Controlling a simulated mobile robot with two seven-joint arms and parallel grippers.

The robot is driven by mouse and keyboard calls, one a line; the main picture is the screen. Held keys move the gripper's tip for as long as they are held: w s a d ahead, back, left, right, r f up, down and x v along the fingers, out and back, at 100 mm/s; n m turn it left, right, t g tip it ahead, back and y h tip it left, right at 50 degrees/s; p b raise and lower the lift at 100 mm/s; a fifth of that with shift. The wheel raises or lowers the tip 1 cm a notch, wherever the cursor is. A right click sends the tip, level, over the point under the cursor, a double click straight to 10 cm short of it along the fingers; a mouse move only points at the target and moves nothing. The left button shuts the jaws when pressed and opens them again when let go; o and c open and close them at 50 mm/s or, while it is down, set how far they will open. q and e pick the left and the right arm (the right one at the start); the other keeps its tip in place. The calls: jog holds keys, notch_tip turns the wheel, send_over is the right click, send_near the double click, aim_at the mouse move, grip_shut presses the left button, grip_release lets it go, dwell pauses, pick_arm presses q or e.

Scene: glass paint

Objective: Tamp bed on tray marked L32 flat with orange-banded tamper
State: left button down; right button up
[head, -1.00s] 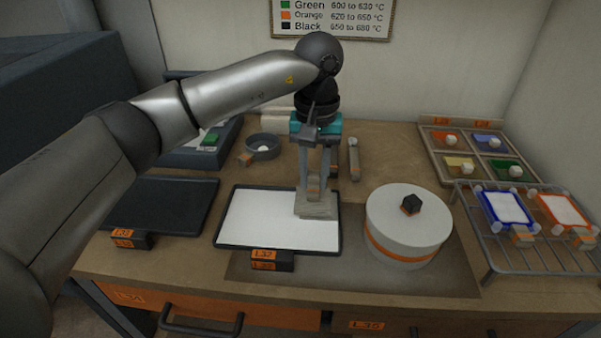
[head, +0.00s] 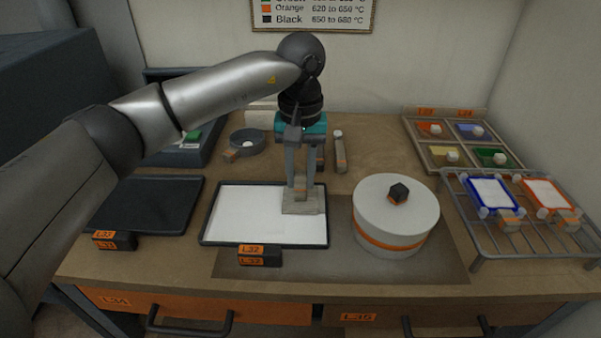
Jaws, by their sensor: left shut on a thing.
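The tray marked L32 (head: 224,242) lies on the bench left of centre, with a dark rim and orange labels at its front. A white bed (head: 250,212) fills it and looks smooth. My left gripper (head: 302,183) is above the tray's right part, pointing down, and is shut on the tamper (head: 303,203). The tamper has a flat greyish block and an orange band on its handle. Its block is over the bed's right side and seems to rest on it, though exact contact is hard to tell. My right gripper is not in view.
A white round drum with an orange band (head: 393,238) stands close right of the tray. A wire rack (head: 476,262) with framed plates is farther right. A dark empty tray (head: 150,203) lies left.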

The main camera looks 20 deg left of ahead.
pick_arm(q)
jog(key=shift+f, duration=0.3)
dwell(0.4)
jog(key=shift+r, duration=0.1)
jog(key=shift+r+p, duration=0.5)
jog(key=shift+r, duration=0.5)
jog(key=shift+r, duration=0.15)
jog(key=shift+r+p, duration=1.35)
jog(key=shift+r, duration=0.6)
jog(key=shift+f, duration=0.1)
